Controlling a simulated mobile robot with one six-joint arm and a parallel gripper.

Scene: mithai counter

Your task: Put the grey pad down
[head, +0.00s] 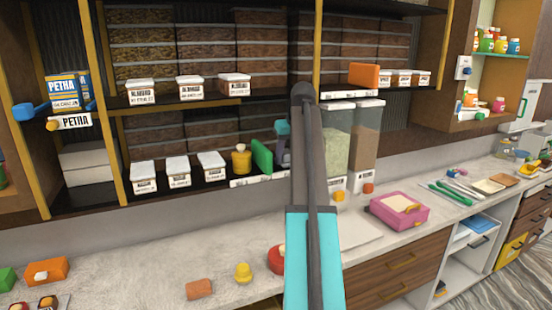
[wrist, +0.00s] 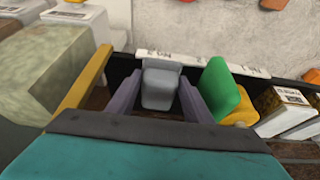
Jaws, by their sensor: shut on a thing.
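The grey pad (wrist: 160,86) is between the two dark fingers of my gripper (wrist: 160,100) in the wrist view, and the gripper is shut on it. In the head view my gripper (head: 283,145) is at the lower shelf, partly hidden behind my arm. A green pad (head: 262,157) stands tilted just left of it; it also shows in the wrist view (wrist: 220,88), to the right of the fingers. The grey pad is over or at the shelf's front edge. I cannot tell whether its underside touches the shelf.
A yellow jar (head: 241,161) and white-lidded tubs (head: 178,170) stand left of the green pad. A tall clear bin (head: 366,145) and a wooden post flank the gripper's other side. A pink box (head: 398,211) and small items lie on the counter (head: 130,260) below.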

